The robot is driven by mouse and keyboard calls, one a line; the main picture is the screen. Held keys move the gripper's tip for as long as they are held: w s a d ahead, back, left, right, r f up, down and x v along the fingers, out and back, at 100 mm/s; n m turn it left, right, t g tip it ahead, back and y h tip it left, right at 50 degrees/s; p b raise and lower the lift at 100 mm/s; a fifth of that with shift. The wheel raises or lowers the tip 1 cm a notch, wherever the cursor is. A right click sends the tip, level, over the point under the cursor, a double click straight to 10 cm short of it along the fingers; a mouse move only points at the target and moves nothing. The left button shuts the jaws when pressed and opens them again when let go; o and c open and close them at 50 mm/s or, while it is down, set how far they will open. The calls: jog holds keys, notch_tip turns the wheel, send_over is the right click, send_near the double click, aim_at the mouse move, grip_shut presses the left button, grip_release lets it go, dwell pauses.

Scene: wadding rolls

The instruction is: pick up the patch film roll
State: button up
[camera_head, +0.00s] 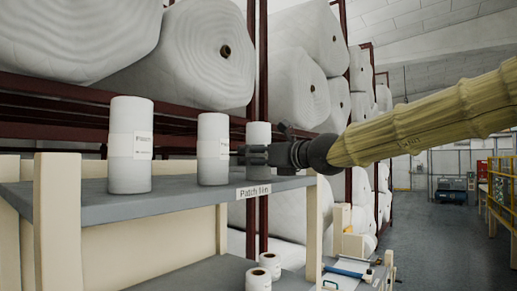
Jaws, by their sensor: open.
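Several white patch film rolls stand upright on the grey shelf (185,206), whose edge bears a "Patch film" label (254,191). The left roll (122,165) and the middle roll (207,165) carry paper labels. The right roll (258,133) is partly hidden behind my gripper (243,154). My gripper comes in from the right, points left, and is open. Its fingertips are close to the right side of the middle roll. I cannot tell whether they touch it or reach around a roll.
Big wrapped wadding rolls (200,55) fill the dark red rack (60,95) behind. Smaller rolls (258,279) stand on a lower shelf. A cream post (52,225) rises at the shelf's front left. The floor aisle (440,235) at right looks clear.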

jog(key=shift+c, duration=0.2)
jog(key=c, duration=1.3)
jog(key=shift+c, duration=0.3)
jog(key=shift+r, duration=0.15)
